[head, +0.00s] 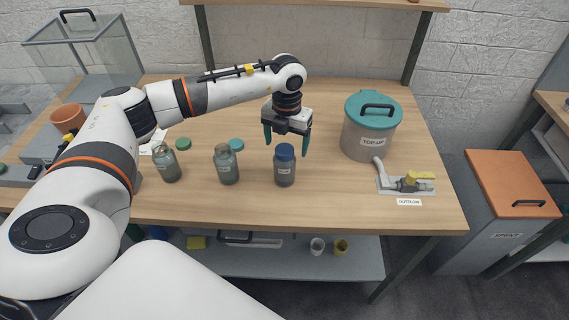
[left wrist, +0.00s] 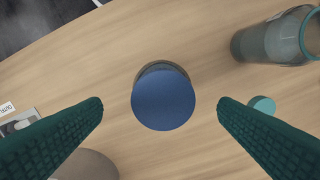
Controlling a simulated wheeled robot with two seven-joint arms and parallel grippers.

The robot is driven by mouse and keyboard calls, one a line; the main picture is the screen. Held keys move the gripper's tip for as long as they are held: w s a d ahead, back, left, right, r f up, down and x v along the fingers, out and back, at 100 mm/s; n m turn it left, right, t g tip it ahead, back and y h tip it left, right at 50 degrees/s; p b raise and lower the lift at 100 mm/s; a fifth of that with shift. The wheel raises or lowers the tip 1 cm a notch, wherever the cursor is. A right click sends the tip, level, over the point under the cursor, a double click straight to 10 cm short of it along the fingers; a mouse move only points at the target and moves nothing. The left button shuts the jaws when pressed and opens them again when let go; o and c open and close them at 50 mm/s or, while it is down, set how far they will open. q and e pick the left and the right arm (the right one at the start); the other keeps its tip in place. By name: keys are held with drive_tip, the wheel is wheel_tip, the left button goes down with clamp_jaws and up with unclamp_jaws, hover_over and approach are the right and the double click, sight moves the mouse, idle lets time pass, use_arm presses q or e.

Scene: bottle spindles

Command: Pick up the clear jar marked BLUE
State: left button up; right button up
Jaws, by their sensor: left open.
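A clear jar with a blue lid (head: 284,168) stands upright near the front of the wooden table, with a small label too small to read. My left gripper (head: 287,146) is open just above it, with one teal finger on either side of the lid and apart from it. In the left wrist view the blue lid (left wrist: 163,100) lies between the two fingertips (left wrist: 160,104), and the lid hides most of the jar. My right gripper is not in view.
A grey TOP-UP canister (head: 369,132) with a teal lid and an outflow valve (head: 408,181) stand to the right. A shelf board (head: 320,4) spans above the back.

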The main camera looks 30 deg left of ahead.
sight(284, 149)
use_arm(q)
drive_tip(key=shift+s+f+p, duration=0.1)
drive_tip(key=shift+f+p, duration=0.3)
drive_tip(key=shift+f, duration=0.15)
drive_tip(key=f, duration=0.2)
drive_tip(key=f+p, duration=0.1)
drive_tip(key=shift+s+a+f+p, duration=0.1)
drive_tip(key=shift+s+f+p, duration=0.1)
drive_tip(key=shift+f+p, duration=0.15)
drive_tip(key=shift+f, duration=0.4)
drive_tip(key=shift+c, duration=0.3)
drive_tip(key=c, duration=1.2)
